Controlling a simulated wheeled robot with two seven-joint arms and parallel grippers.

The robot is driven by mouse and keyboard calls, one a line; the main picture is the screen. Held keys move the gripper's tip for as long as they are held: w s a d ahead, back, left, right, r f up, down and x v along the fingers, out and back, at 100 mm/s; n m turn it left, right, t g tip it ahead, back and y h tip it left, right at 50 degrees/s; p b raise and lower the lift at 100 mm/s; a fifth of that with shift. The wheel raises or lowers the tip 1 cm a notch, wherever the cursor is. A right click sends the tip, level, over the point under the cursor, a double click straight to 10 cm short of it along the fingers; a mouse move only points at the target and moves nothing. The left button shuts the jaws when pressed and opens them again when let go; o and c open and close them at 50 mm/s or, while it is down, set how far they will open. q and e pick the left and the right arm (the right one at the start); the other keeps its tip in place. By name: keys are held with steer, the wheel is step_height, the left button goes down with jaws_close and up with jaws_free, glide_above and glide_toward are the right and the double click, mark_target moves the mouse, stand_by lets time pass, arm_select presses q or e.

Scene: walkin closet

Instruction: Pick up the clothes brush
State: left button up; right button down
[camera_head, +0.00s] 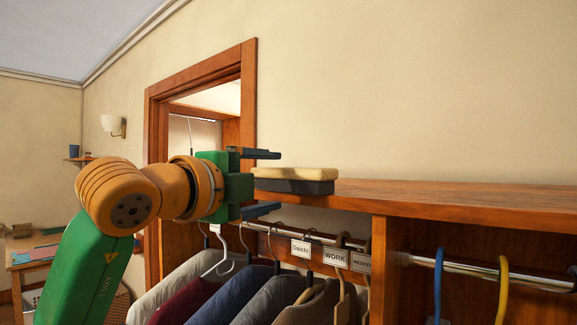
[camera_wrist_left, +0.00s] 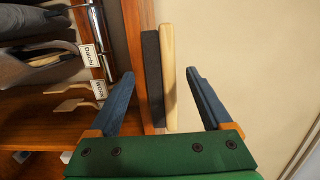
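The clothes brush (camera_head: 295,174) has a pale wooden back on top and dark bristles below. It lies at the left end of the wooden shelf top above the hanging clothes. My left gripper (camera_head: 278,181) is open, one finger above the brush's level and one below. In the left wrist view the brush (camera_wrist_left: 168,75) stands between the two open fingers (camera_wrist_left: 158,74), its near end reaching in between them. A gap shows on both sides, so neither finger appears to touch it. My right gripper is not in view.
The shelf top (camera_head: 450,194) runs clear to the right. Below it hang several garments (camera_head: 245,290) on a metal rail (camera_head: 460,268), with paper labels (camera_head: 335,258). A wooden door frame (camera_head: 152,150) stands behind my arm. A desk (camera_head: 35,250) is at far left.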

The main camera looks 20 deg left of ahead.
arm_select(q)
steer(key=shift+s+d, duration=0.25)
steer(key=shift+s, duration=0.1)
steer(key=shift+s+d+r, duration=0.15)
steer(key=shift+s+d, duration=0.05)
steer(key=shift+c, duration=0.8)
steer(key=shift+d, duration=0.1)
steer(key=c, duration=0.4)
steer(key=shift+w+a, duration=0.2)
steer(key=shift+w, duration=0.05)
jaws_close()
